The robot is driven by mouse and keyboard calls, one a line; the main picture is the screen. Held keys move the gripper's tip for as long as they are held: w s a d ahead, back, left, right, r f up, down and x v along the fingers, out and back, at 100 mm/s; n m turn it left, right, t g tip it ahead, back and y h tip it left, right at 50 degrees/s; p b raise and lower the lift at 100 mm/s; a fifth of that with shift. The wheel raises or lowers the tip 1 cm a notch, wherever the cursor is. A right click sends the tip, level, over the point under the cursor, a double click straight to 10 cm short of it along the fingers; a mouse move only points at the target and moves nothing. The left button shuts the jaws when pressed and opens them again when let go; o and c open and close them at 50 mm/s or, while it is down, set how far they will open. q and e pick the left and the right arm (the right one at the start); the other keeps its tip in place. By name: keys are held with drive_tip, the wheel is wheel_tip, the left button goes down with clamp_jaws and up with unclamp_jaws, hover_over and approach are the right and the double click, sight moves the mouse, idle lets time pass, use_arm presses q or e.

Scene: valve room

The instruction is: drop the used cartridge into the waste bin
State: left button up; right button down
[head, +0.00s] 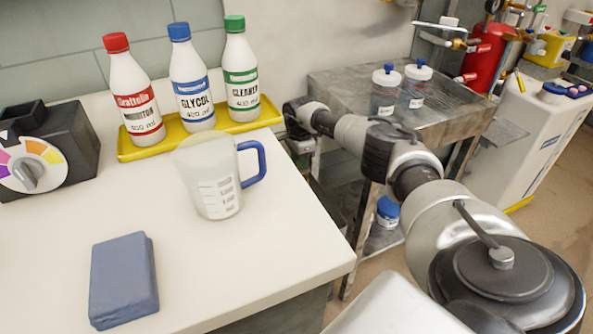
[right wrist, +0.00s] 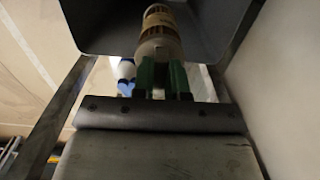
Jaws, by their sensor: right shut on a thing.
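My right gripper (right wrist: 162,80) is shut on the used cartridge (right wrist: 160,40), a pale cylinder with a brownish ribbed end, held between its green fingers in the right wrist view. Past the cartridge is a dark grey, round-cornered surface (right wrist: 95,30); I cannot tell whether it is the waste bin. In the head view my right arm reaches from the lower right to the gap between the counter and the metal cart; its dark wrist end (head: 300,115) shows there, but the fingers and cartridge are not clearly seen. My left gripper is not in view.
The white counter (head: 270,240) holds a measuring jug (head: 212,185), a blue sponge-like block (head: 122,280), a dial box (head: 45,155) and bottles on a yellow tray (head: 265,117). The metal cart (head: 340,85) carries two jars (head: 385,90). A blue-capped jar (head: 387,210) stands lower down.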

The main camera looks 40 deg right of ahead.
drive_tip(key=c, duration=1.1)
unclamp_jaws()
drive_tip(key=shift+r, duration=0.5)
use_arm(q)
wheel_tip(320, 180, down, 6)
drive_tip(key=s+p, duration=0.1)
drive_tip(key=p, duration=0.1)
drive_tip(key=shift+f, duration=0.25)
use_arm(e)
wheel_tip(320, 180, up, 10)
drive_tip(key=shift+f, duration=0.1)
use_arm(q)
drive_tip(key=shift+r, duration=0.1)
